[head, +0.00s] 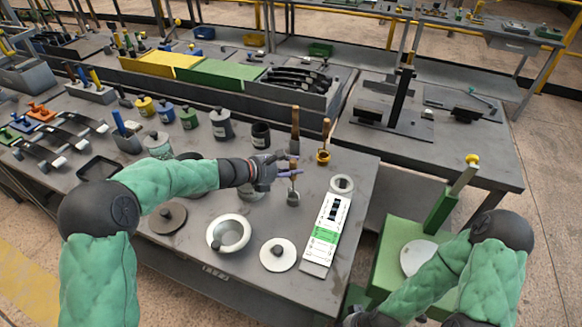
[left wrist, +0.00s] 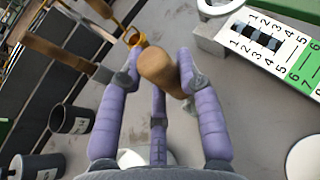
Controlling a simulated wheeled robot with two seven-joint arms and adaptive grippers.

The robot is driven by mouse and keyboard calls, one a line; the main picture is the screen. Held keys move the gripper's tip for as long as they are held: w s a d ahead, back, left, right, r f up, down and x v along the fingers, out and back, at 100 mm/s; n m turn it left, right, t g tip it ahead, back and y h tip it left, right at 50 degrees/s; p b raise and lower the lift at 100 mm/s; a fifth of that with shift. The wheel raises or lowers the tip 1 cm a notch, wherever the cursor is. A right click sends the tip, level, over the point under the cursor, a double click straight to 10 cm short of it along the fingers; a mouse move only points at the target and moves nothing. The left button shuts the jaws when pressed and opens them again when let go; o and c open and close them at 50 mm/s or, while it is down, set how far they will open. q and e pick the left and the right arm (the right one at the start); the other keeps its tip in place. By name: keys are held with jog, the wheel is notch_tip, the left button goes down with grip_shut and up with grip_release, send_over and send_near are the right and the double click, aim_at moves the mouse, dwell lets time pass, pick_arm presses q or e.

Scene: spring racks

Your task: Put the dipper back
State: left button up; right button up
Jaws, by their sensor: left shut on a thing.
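My left gripper (head: 288,168) is shut on the wooden handle of a dipper; its small grey metal cup (head: 293,199) hangs below the fingers, over the grey table. In the left wrist view the handle (left wrist: 160,68) sits between my purple fingers (left wrist: 158,85). Whether the cup touches the table I cannot tell. Two other dippers stand just behind: one with a plain wooden handle (head: 295,125), one with a brass cup (head: 323,156), also in the left wrist view (left wrist: 135,38). My right gripper (head: 357,317) is at the bottom edge, mostly cut off.
A dark open cup (head: 261,136) stands left of the dippers. The table's right edge is close.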

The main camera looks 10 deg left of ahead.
pick_arm(q)
jog(key=o, duration=1.1)
jog(key=shift+c, duration=0.2)
jog(key=shift+r, duration=0.1)
jog(key=shift+s+a+r+p, duration=0.15)
jog(key=shift+a+r+p, duration=0.05)
jog(key=shift+p, duration=0.1)
jog(key=p+v, duration=0.2)
jog(key=v, duration=0.9)
jog(key=shift+s+a, duration=0.15)
jog(key=shift+s, duration=0.1)
